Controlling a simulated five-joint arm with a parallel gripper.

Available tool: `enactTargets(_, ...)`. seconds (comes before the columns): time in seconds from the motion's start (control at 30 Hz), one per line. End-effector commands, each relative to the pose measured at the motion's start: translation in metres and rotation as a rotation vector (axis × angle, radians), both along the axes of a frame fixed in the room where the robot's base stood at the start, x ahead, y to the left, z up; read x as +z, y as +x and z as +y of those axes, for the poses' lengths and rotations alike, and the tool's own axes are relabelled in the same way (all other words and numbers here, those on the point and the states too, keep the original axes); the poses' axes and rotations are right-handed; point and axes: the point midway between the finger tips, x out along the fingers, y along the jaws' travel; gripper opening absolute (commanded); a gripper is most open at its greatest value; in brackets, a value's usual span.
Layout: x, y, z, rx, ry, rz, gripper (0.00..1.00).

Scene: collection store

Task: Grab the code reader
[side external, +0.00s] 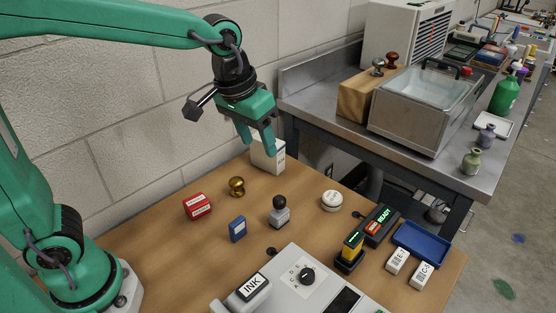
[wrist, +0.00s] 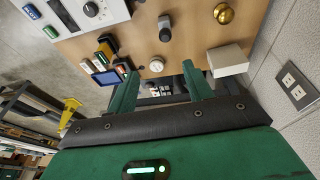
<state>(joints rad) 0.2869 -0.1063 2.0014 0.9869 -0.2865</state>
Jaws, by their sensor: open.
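What looks like the code reader (side external: 354,243), a yellow and black upright device, stands in a black holder on the wooden table, right of centre in the side view. In the wrist view it seems to be the small dark and yellow shape (wrist: 104,48) at the upper left, too small to read clearly. My gripper (side external: 259,150) is open and empty, high over the back of the table and well to the left of the reader. Its two fingers (wrist: 160,72) also show in the wrist view, with nothing between them.
A black box marked READY (side external: 381,225) stands right behind the reader, with a blue tray (side external: 421,243) to its right. A white box (side external: 268,158) is near my fingers. A stamp (side external: 280,212) and a grey INK console (side external: 303,272) stand nearby.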

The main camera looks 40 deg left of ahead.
Motion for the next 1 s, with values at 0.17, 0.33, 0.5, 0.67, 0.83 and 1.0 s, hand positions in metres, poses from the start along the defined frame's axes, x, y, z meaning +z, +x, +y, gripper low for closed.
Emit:
enactTargets(0.17,-0.016,0.025,-0.034,-0.006,0.003,0.053,0.51)
enactTargets(0.33,-0.035,0.045,-0.067,-0.006,0.01,0.099,0.51)
enactTargets(0.5,-0.058,0.06,-0.103,-0.006,0.022,0.143,0.51)
enactTargets(0.67,-0.084,0.07,-0.137,-0.006,0.037,0.184,0.51)
enactTargets(0.83,-0.113,0.076,-0.17,-0.005,0.055,0.22,0.51)
enactTargets(1.0,-0.133,0.077,-0.192,-0.003,0.069,0.242,0.51)
